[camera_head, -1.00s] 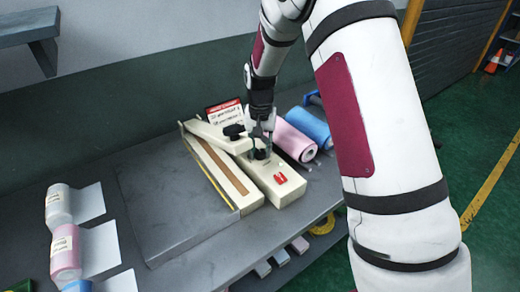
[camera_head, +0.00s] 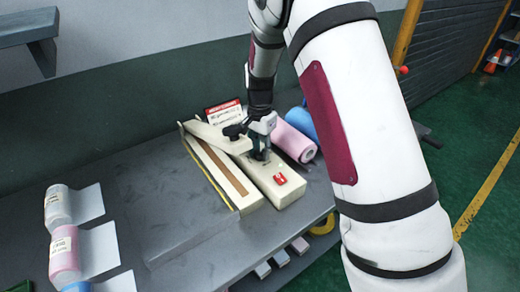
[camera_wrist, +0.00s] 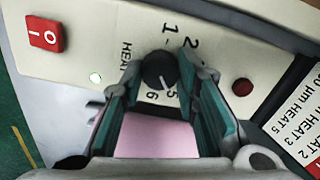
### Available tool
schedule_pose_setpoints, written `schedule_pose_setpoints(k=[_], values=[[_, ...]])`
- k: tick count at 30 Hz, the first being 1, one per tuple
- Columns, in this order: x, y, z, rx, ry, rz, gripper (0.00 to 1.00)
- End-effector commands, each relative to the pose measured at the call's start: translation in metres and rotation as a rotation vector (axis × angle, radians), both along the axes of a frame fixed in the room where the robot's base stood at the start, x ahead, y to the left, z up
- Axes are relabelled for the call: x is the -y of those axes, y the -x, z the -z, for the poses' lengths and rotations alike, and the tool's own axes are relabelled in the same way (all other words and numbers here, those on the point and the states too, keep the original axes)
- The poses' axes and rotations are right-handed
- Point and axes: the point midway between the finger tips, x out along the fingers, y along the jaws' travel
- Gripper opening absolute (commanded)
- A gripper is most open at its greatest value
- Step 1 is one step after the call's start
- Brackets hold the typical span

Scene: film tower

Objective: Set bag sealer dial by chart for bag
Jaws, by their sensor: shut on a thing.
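The cream bag sealer (camera_head: 278,187) stands on the grey bench with its long arm (camera_head: 212,137) raised at an angle. Its black dial (camera_wrist: 160,70) shows in the wrist view, ringed by numbers; 1, 2, 5 and 6 are readable beside the word HEAT. The dial's pointer is not clear. My gripper (camera_wrist: 160,82) is shut on the dial, one green-padded finger on each side. It also shows in the head view (camera_head: 261,150).
A red switch (camera_wrist: 45,34), a lit lamp (camera_wrist: 95,78) and a dark red button (camera_wrist: 242,87) sit on the sealer's panel. Pink (camera_head: 293,142) and blue (camera_head: 303,122) rolls lie behind it.

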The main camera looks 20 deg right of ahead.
Motion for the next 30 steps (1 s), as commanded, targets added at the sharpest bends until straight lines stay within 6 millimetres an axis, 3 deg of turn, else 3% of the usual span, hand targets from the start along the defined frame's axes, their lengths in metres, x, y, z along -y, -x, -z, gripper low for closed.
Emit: schedule_pose_setpoints(k=[12, 13, 15, 16, 25, 30], values=[[-0.001, 0.0, 0.001, -0.001, -0.001, 0.007, 0.01], [-0.001, 0.0, 0.001, -0.001, -0.001, 0.007, 0.31], [-0.001, 0.0, 0.001, -0.001, -0.001, 0.007, 0.47], [-0.001, 0.0, 0.001, -0.001, -0.001, 0.007, 0.49], [0.0, 0.0, -0.001, 0.001, -0.001, 0.007, 0.49], [-0.001, -0.001, -0.016, 0.003, -0.001, 0.006, 0.49]])
